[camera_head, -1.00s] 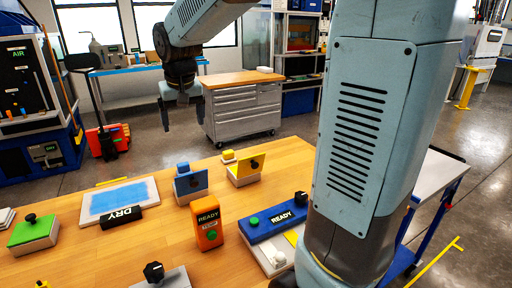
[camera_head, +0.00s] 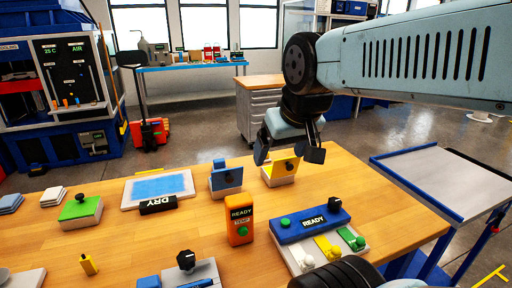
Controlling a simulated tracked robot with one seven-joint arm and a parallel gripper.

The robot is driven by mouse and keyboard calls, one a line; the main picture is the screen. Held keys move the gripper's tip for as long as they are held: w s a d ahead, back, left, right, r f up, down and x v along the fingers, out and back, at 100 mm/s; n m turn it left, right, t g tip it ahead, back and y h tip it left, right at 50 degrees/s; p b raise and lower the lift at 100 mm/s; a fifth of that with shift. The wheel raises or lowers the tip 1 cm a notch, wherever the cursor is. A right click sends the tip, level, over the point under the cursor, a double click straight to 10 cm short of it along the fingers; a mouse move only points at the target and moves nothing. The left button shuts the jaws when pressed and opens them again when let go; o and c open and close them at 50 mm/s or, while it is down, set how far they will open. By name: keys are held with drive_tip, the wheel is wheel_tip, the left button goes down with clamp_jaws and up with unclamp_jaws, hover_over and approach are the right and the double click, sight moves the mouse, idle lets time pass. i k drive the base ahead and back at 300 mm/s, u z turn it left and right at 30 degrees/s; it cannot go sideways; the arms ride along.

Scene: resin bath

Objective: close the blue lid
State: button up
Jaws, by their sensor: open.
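The blue lid (camera_head: 227,180) stands raised on a small pale box on the wooden table, left of the yellow lid. A dark knob shows on its face, and a blue block (camera_head: 219,163) rises behind its top edge. My gripper (camera_head: 288,156) hangs above and behind the raised yellow lid (camera_head: 285,168), to the right of the blue lid. Its dark fingers are spread apart with nothing seen between them. The fingers partly cover the yellow lid's box. I cannot tell whether they touch it.
A box with a closed green lid (camera_head: 80,208) stands at the left. A blue-and-white mat (camera_head: 158,187), an orange READY device (camera_head: 240,220) and a blue READY panel (camera_head: 308,224) lie around the middle. A steel cart (camera_head: 445,180) stands right of the table.

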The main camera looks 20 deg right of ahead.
sight(228, 178)
drive_tip(key=u, duration=0.2)
drive_tip(key=k, duration=1.1)
drive_tip(key=z, duration=0.8)
drive_tip(key=i, duration=1)
drive_tip(key=u, duration=0.1)
